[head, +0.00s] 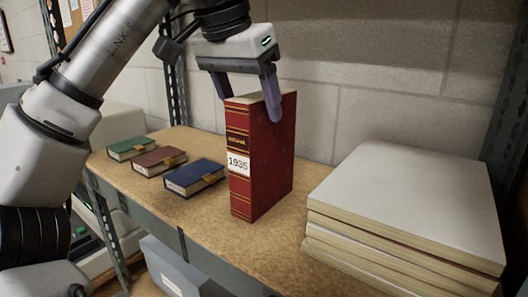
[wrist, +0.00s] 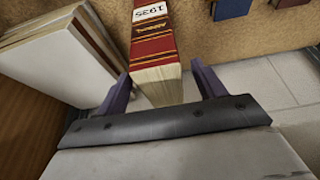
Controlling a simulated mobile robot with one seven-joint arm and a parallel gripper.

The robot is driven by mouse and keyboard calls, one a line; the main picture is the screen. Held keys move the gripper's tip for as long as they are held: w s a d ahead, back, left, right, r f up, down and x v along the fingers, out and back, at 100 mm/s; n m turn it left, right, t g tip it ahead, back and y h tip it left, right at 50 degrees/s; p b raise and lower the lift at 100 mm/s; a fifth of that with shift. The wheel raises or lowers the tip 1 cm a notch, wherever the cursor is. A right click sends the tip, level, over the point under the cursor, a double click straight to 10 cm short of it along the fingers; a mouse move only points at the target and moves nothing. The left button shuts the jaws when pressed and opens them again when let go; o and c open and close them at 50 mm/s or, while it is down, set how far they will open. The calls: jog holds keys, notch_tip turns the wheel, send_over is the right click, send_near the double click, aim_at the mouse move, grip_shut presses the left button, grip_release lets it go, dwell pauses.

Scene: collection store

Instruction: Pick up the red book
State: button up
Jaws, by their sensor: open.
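The red book (head: 262,158) stands upright on a shelf, its spine facing the camera with a white "1935" label and gold bands. In the wrist view the red book (wrist: 153,50) shows its spine and pale top page edge between the two fingers. My gripper (head: 250,97) is open at the top of the book. One purple finger hangs in front of the cover on the right, the other is at the far left side, partly hidden. In the wrist view my gripper (wrist: 164,88) has a finger on each side of the book, with visible gaps.
A stack of large pale volumes (head: 405,205) lies right of the book. Blue (head: 194,177), brown (head: 159,161) and green (head: 126,147) small books lie flat to the left on the shelf (head: 180,208). A block wall is behind; metal uprights stand at both ends.

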jog(key=shift+w+d, duration=0.9)
jog(key=shift+w, duration=0.2)
jog(key=shift+w+x, duration=0.2)
jog(key=shift+x, duration=1.35)
jog(key=shift+w+d+f, duration=0.1)
jog(key=shift+f, duration=0.05)
grip_shut()
